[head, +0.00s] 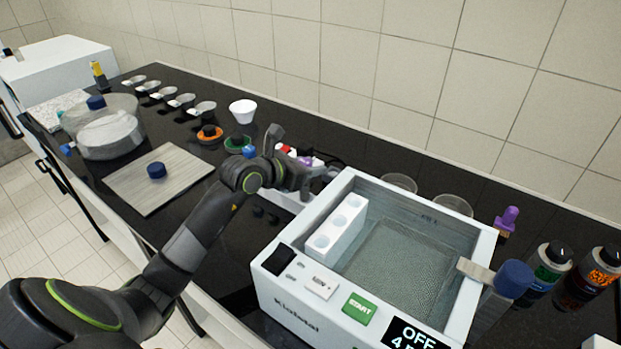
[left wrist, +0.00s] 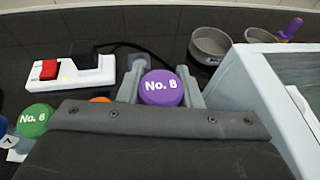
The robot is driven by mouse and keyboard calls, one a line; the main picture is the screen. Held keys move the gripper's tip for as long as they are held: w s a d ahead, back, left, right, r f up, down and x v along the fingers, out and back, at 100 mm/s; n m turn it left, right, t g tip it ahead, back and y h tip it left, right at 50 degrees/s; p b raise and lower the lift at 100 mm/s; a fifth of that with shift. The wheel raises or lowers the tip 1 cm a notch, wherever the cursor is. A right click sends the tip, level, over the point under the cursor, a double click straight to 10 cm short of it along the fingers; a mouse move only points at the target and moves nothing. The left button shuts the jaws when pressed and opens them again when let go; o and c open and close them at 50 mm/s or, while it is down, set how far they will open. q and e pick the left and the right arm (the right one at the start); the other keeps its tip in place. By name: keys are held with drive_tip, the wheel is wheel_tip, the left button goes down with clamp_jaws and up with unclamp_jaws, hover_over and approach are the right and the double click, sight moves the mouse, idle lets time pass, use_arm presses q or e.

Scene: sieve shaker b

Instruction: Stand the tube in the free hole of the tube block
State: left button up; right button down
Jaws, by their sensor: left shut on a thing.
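My left gripper (head: 292,172) is shut on a tube with a purple cap (head: 305,161), behind the left wall of the white machine. In the left wrist view the purple cap (left wrist: 162,88), marked "No. 8" or "No. 6", sits between the two fingers; the tube's body is hidden below it. A white block with round holes (head: 333,228) stands inside the machine's basin at its left; its visible holes look empty. A green cap (left wrist: 35,120) marked "No. 6" and part of an orange cap (left wrist: 99,99) show left of the gripper.
The white machine (head: 290,290) has raised walls. A power strip with a red switch (left wrist: 49,68) and cable lies close to the gripper. Round metal sieves (left wrist: 209,45) stand behind. Bottles (head: 549,267) stand at the right. A pale board (head: 130,185) lies at the left.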

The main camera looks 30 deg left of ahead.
use_arm(q)
wheel_tip(320, 180, down, 4)
drive_tip(key=shift+d+r, duration=0.1)
drive_tip(key=shift+r, duration=0.05)
use_arm(e)
drive_tip(key=shift+w+d+r, duration=0.25)
drive_tip(key=shift+d, duration=0.4)
drive_tip(key=shift+f, duration=0.1)
use_arm(q)
drive_tip(key=shift+f, duration=0.25)
drive_tip(key=o, duration=0.7)
drive_tip(key=shift+r, duration=0.1)
